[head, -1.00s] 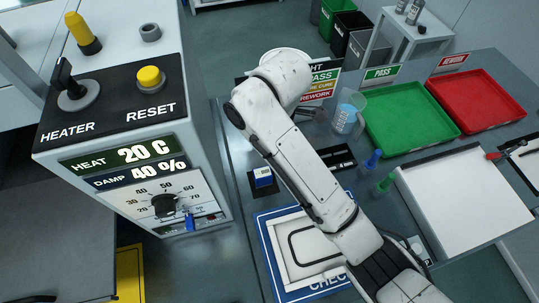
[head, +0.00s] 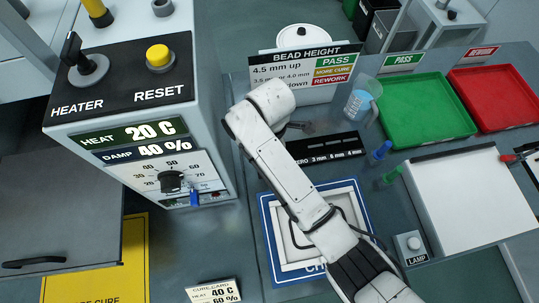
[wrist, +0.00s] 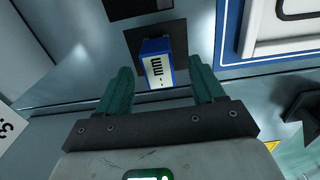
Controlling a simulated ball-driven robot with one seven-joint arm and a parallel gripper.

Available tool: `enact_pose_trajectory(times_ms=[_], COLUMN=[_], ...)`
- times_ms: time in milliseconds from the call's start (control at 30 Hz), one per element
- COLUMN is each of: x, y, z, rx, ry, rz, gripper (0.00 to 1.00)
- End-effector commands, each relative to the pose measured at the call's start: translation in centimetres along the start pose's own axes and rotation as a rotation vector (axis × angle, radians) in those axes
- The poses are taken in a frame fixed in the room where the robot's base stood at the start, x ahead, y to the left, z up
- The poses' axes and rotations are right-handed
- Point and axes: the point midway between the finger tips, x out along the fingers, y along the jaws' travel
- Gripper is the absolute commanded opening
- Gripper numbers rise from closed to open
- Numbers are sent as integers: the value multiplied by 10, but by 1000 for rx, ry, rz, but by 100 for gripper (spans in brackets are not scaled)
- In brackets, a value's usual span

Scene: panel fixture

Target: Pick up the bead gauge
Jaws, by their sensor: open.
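I take the bead gauge (wrist: 157,68) to be the small blue block with a white, marked face in the wrist view. It sits on a dark square pad (wrist: 176,32). My gripper (wrist: 160,64) is open, with its two teal fingers spread to either side of the block in the picture. Nothing is held. I cannot tell how far beyond the fingertips the block lies. In the head view my arm hides the block and the gripper.
A blue-bordered board (head: 266,232) lies beside the pad. A bead height sign (head: 305,72), a jug (head: 362,103), a green tray (head: 425,108) and a red tray (head: 490,95) stand farther back. The control box (head: 135,120) rises close on the left.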

Motion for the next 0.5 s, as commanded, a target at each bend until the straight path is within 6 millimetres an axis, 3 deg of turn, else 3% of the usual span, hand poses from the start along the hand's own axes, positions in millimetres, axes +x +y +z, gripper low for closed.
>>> enact_pose_trajectory(times_ms=[233,500], x=[29,34], y=[2,2], z=[-3,-3], rx=[0,-1], ry=[0,0], rz=[-1,1], gripper=[68,68])
